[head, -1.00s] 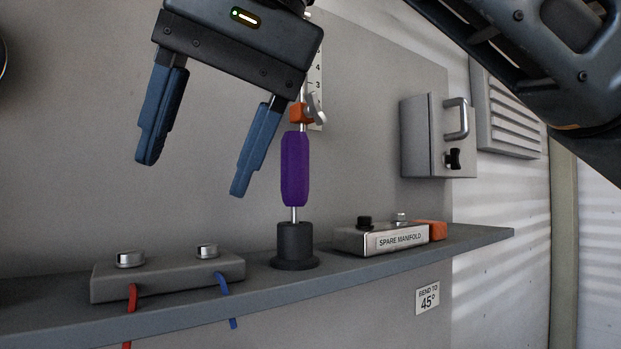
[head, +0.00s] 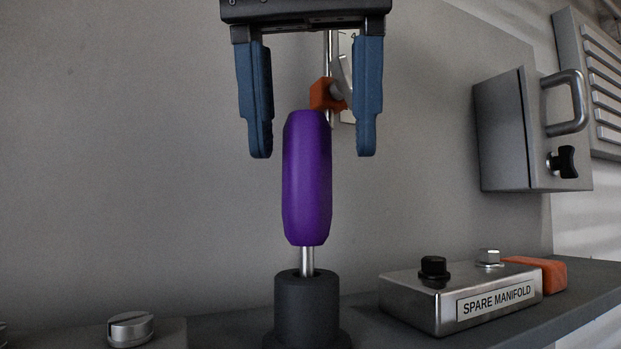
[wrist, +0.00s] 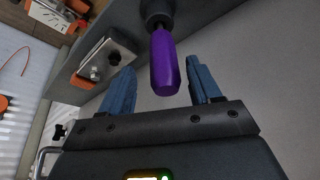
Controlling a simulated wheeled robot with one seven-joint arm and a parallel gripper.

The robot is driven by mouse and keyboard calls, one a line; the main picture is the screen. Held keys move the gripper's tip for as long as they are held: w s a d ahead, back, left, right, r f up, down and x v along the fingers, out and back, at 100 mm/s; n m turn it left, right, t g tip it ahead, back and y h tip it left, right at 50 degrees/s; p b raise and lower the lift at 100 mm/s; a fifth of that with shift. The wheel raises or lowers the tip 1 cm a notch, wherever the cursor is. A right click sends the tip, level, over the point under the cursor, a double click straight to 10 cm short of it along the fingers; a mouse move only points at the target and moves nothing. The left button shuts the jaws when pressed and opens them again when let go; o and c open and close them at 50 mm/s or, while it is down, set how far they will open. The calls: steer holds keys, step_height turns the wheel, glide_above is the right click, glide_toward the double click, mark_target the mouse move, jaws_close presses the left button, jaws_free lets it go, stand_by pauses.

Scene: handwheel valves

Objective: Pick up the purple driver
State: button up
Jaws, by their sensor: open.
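The purple driver (head: 307,180) stands upright with its metal shaft in a black round holder (head: 306,305) on the shelf. My gripper (head: 313,152) is open above it, fingers pointing down. In the head view the top of the purple handle shows between the two blue fingertips, with space on both sides. In the wrist view the driver (wrist: 164,62) also shows between the blue fingers of my gripper (wrist: 160,82). No contact with the driver is visible.
A metal block labelled spare manifold (head: 460,295) sits on the shelf to the right, with an orange block (head: 543,270) behind it. An orange clamp (head: 326,94) on a rod is close behind the driver. A grey box with a handle (head: 530,130) is on the wall.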

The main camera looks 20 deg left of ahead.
mark_target(308, 158)
steer(key=x, duration=0.3)
steer(key=p+x, duration=0.1)
steer(key=shift+w+a+f, duration=0.3)
steer(key=shift+c, duration=0.3)
steer(key=c, duration=1)
steer(key=shift+c, duration=0.2)
steer(key=shift+r, duration=0.1)
steer(key=shift+r+p, duration=0.65)
steer(key=shift+r, duration=0.1)
step_height(308, 158, up, 6)
steer(key=p, duration=0.4)
steer(key=shift+f, duration=0.25)
steer(key=s+d+b, duration=0.2)
steer(key=s, duration=0.6)
steer(key=s+d+b, duration=0.2)
steer(key=s+d, duration=0.1)
steer(key=s, duration=0.6)
steer(key=shift+d, duration=0.35)
